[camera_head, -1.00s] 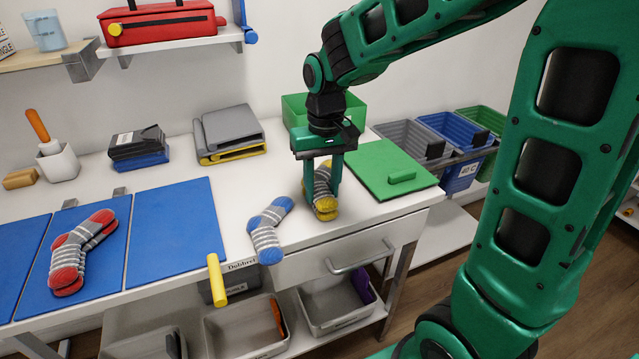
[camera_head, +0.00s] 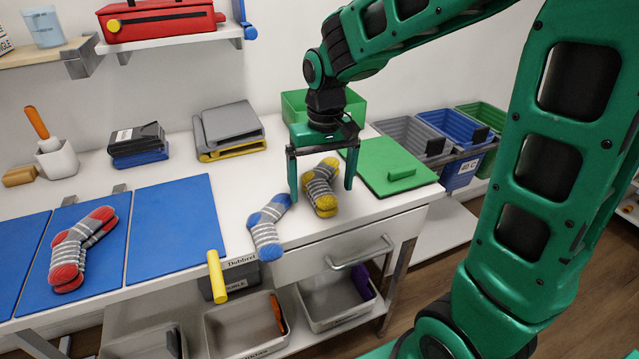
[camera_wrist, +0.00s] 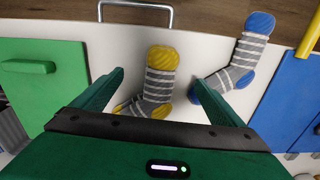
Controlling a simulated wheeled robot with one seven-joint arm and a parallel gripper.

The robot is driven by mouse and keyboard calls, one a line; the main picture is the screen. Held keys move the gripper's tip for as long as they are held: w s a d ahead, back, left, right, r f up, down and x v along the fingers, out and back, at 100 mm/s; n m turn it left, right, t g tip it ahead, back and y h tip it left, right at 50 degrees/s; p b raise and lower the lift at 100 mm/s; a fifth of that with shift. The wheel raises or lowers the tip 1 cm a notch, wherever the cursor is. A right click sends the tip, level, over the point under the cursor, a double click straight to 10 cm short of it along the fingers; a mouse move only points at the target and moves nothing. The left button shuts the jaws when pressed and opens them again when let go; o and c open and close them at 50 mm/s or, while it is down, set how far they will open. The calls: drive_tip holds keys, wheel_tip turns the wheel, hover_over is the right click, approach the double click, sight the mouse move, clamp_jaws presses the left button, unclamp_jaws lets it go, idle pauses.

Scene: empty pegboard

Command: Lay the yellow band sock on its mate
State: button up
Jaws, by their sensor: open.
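The grey-striped sock with yellow ends (camera_head: 322,188) lies near the table's front edge, in line with the gap between my fingers. In the head view it looks like two layers, one on the other, but I cannot clearly separate them. It also shows in the wrist view (camera_wrist: 160,80), cuff toward the table edge, its foot partly hidden by my gripper. My gripper (camera_head: 321,188) is wide open, fingers pointing down on either side of the sock and apart from it. The wrist view shows both fingers (camera_wrist: 158,78) spread.
A blue-ended striped sock (camera_head: 267,228) lies just left of my left finger. A red-ended sock pair (camera_head: 80,248) lies on a blue mat at left. A green board (camera_head: 385,165) lies close on the right, with a green bin (camera_head: 295,105) behind.

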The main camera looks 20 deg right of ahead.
wheel_tip(320, 180, up, 11)
drive_tip(key=shift+d+f, duration=0.15)
drive_tip(key=shift+f, duration=0.05)
drive_tip(key=s+d+f+m, duration=0.3)
drive_tip(key=s+d, duration=0.5)
drive_tip(key=s, duration=0.3)
drive_tip(key=s+d+f+m, duration=0.2)
drive_tip(key=s+d+f, duration=0.4)
drive_tip(key=s, duration=0.6)
drive_tip(key=shift+d+f+m, duration=0.2)
drive_tip(key=shift+d+m, duration=0.2)
drive_tip(key=shift+d, duration=0.65)
drive_tip(key=shift+s, duration=0.1)
drive_tip(key=shift+w+f, duration=0.25)
drive_tip(key=shift+w, duration=0.4)
